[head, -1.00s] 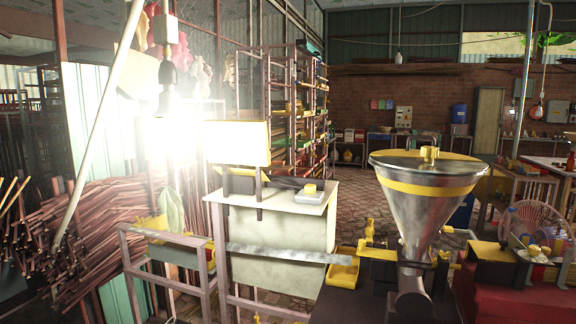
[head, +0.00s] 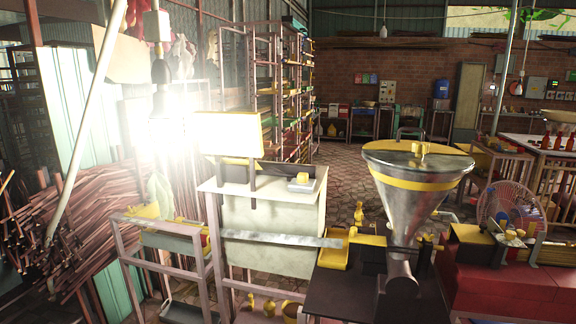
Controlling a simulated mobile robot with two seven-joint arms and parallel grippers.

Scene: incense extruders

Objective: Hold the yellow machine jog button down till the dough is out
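A steel funnel hopper (head: 408,205) with a yellow band and a yellow-knobbed lid stands on a dark bench at centre right. Yellow fittings (head: 368,240) sit at its lower left, beside a small yellow tray (head: 335,253). A small pale box with a yellow button on top (head: 302,179) rests on a pale cabinet (head: 277,216) left of the hopper. I cannot tell whether the button is pressed. No dough can be made out. Neither of my grippers shows in the head view.
A long metal strip (head: 275,237) runs from the frame at left toward the yellow tray. A bright lamp (head: 172,135) glares at left. A red block (head: 485,288) and a fan (head: 507,207) stand at right. Tiled floor (head: 345,190) is open behind the cabinet.

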